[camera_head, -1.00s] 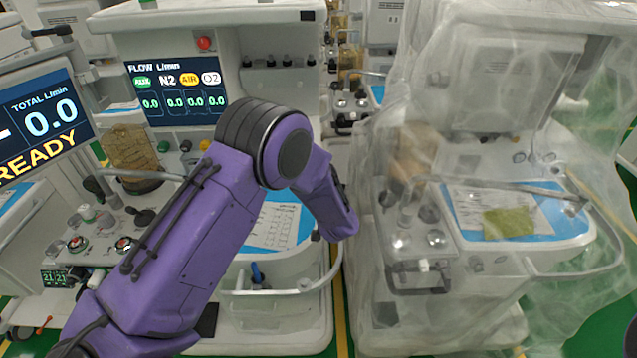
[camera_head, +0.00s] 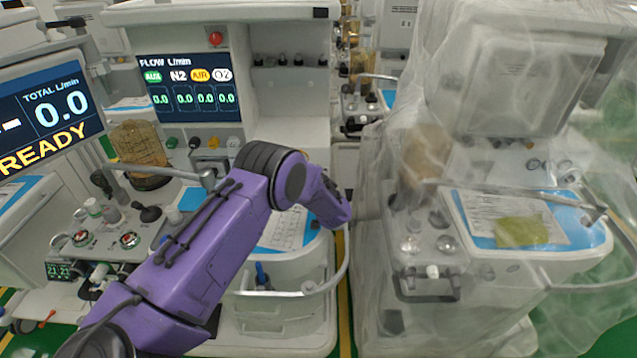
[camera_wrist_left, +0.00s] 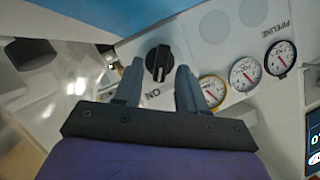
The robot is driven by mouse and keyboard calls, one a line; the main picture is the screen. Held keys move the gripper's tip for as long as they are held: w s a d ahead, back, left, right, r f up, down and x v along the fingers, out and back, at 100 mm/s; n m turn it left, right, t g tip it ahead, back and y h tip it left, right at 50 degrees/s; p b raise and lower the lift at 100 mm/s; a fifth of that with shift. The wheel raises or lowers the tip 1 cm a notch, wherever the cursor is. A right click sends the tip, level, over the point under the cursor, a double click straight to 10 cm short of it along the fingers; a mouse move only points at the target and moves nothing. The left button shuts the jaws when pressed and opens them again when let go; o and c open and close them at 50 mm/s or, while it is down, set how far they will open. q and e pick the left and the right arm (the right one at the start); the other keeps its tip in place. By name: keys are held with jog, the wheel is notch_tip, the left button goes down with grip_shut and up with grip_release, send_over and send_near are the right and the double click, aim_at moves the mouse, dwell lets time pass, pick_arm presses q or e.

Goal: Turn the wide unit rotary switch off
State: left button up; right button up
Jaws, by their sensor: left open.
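The black rotary switch (camera_wrist_left: 158,63) is on a white panel in the left wrist view, with the letters "ON" upside down beneath it. My left gripper (camera_wrist_left: 158,73) is open, with one finger on each side of the switch knob in the picture. Gaps show between the knob and both fingers, and I see no clear contact. In the head view, my purple left arm reaches across the middle cart (camera_head: 290,310). Its fingers and the switch are hidden there. My right gripper is not in view.
Several round gauges (camera_wrist_left: 244,73) sit right of the switch. A blue surface (camera_wrist_left: 110,14) lies above the panel. In the head view, a plastic-draped cart (camera_head: 500,180) stands close on the right, and a "READY" screen (camera_head: 45,115) is at left.

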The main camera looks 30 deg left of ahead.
pick_arm(q)
jog(key=shift+c, duration=0.3)
grip_shut()
